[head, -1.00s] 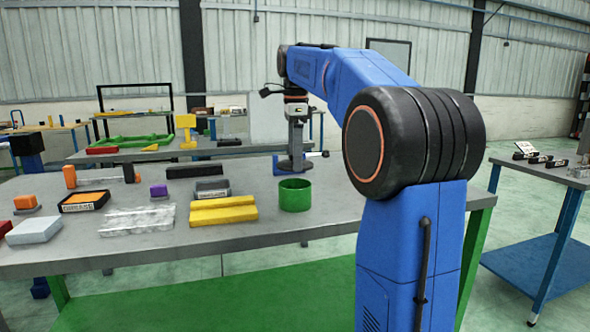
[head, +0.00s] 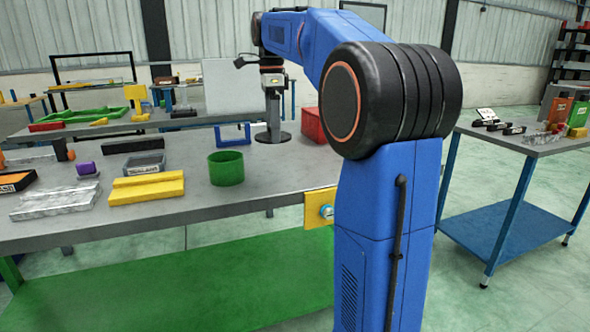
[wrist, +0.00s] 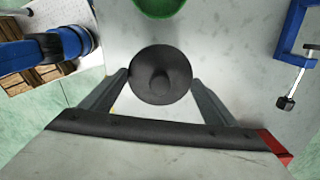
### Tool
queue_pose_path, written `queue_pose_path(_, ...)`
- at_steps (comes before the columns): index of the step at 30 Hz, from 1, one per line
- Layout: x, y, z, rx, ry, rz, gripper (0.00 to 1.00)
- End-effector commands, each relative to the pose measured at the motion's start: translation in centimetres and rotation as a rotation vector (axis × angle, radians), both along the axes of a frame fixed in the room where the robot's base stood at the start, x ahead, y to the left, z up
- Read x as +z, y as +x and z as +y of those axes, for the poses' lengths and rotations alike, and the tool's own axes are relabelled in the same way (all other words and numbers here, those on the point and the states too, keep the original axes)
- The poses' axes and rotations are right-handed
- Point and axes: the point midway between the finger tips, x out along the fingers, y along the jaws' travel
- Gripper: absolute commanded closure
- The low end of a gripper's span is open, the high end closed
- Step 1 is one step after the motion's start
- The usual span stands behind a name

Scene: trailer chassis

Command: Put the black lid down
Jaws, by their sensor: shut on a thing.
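The black lid (head: 272,137) is a round disc with a central knob. It is at my gripper's lower end, above or on the grey workbench (head: 200,202); I cannot tell whether it touches the top. In the wrist view the lid (wrist: 160,88) sits between the two fingers of my gripper (wrist: 160,76), which are shut on its sides. The green cylindrical container (head: 226,169) stands to the left and nearer in the head view. Its edge also shows at the top of the wrist view (wrist: 158,6).
A blue frame (head: 233,142) stands left of the lid. A red box (head: 314,125) stands right of it, partly behind my arm. Yellow blocks (head: 146,188) and a grey tray (head: 145,165) lie further left. A yellow part with a dial (head: 320,203) is at the bench's front edge.

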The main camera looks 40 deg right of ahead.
Motion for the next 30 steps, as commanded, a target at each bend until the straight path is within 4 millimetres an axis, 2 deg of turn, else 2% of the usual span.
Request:
queue_pose_path(5,-1.7,-0.1,0.0,0.0,0.001,0.002,0.41)
queue_pose_path(12,-5.4,-0.1,0.0,0.0,0.001,0.002,0.41)
queue_pose_path(20,-7.1,-0.1,0.0,0.0,0.0,0.001,0.41)
queue_pose_path(27,-10.1,-0.1,0.1,0.0,0.0,0.001,0.41)
queue_pose_path(30,-10.5,0.0,0.0,0.0,0.0,-0.001,0.41)
